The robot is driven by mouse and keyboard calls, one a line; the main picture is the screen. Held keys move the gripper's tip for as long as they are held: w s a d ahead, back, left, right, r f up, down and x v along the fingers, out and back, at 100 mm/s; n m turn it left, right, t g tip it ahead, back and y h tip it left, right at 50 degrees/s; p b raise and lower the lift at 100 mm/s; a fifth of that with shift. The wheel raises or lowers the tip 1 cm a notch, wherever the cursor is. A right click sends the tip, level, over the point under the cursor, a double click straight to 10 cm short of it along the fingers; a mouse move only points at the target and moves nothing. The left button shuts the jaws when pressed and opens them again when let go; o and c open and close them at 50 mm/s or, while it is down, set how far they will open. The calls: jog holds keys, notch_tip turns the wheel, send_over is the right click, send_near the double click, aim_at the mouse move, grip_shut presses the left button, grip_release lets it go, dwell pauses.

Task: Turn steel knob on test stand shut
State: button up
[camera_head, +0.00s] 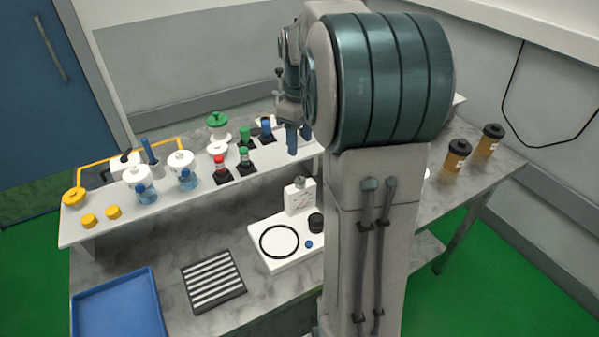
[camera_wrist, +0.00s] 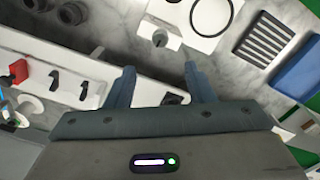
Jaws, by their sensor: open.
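The white test stand (camera_head: 277,255) sits on the lower counter, with a black ring on its base and an upright block at the back. A small grey steel knob (camera_head: 299,183) is on top of that block. In the wrist view the stand (camera_wrist: 170,13) is at the top, and the knob (camera_wrist: 160,38) shows as a round grey end beyond my fingertips. My gripper (camera_head: 298,138) is open and empty, with two blue fingers above the shelf edge. In the wrist view my gripper (camera_wrist: 159,72) is apart from the knob. The knob's exact angle is too small to tell.
A raised white shelf (camera_head: 120,220) holds several bottles, coloured connectors and a green-topped jar (camera_head: 217,122). A striped black mat (camera_head: 213,281) and a blue tray (camera_head: 118,305) lie left of the stand. Two amber jars (camera_head: 457,156) stand right. My arm hides part of the counter.

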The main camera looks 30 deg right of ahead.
aim_at(300, 179)
notch_tip(300, 179, down, 12)
jog(key=shift+f+p, duration=0.1)
jog(key=shift+p, duration=0.4)
